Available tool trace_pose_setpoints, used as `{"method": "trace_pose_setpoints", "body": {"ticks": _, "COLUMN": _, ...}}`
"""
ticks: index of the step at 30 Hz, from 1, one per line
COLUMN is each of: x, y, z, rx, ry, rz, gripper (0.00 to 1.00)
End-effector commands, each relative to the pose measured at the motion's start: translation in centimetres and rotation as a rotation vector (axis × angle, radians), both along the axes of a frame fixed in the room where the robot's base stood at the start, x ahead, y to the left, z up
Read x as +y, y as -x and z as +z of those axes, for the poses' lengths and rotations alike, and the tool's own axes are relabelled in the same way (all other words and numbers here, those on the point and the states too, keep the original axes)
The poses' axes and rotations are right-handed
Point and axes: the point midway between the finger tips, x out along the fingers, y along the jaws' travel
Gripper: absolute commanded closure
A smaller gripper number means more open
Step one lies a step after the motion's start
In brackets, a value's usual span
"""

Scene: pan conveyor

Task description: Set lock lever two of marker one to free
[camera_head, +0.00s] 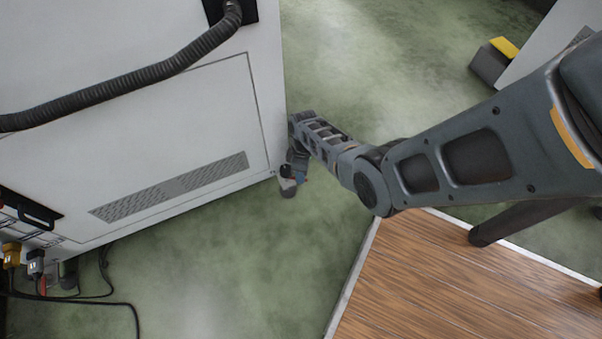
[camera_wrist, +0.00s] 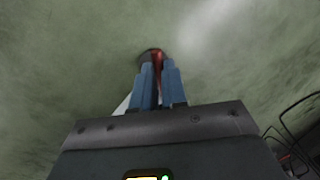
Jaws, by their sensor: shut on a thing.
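The marker is a large white machine cabinet (camera_head: 200,95) that fills the left of the head view. A small grey caster (camera_head: 288,187) stands at its lower right corner, on the floor. My gripper (camera_wrist: 158,72) has blue fingers, and they are shut on a small red lever (camera_wrist: 157,55) at a dark round part, probably the caster. In the head view my gripper (camera_head: 301,177) is low beside that corner, mostly hidden by my arm. The fingers cover part of the lever, so its exact position cannot be told.
A black corrugated hose (camera_head: 150,75) runs along the cabinet. Cables (camera_head: 110,290) lie on the floor at lower left. A wood-topped surface (camera_head: 440,275) is at lower right, under my arm. The green floor (camera_head: 225,265) between it and the cabinet is clear.

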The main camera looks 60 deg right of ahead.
Motion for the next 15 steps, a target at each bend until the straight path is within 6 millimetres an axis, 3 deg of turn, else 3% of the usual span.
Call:
{"method": "trace_pose_setpoints", "body": {"ticks": 11, "x": 0.01, "y": 0.1, "z": -0.05, "rx": 0.002, "ry": -0.001, "rz": 0.002, "gripper": 1.0}}
{"method": "trace_pose_setpoints", "body": {"ticks": 12, "x": 0.01, "y": 0.1, "z": -0.05, "rx": 0.002, "ry": 0.0, "rz": 0.002, "gripper": 0.84}}
{"method": "trace_pose_setpoints", "body": {"ticks": 15, "x": 0.0, "y": 0.07, "z": -0.05, "rx": 0.002, "ry": 0.0, "rz": 0.002, "gripper": 0.74}}
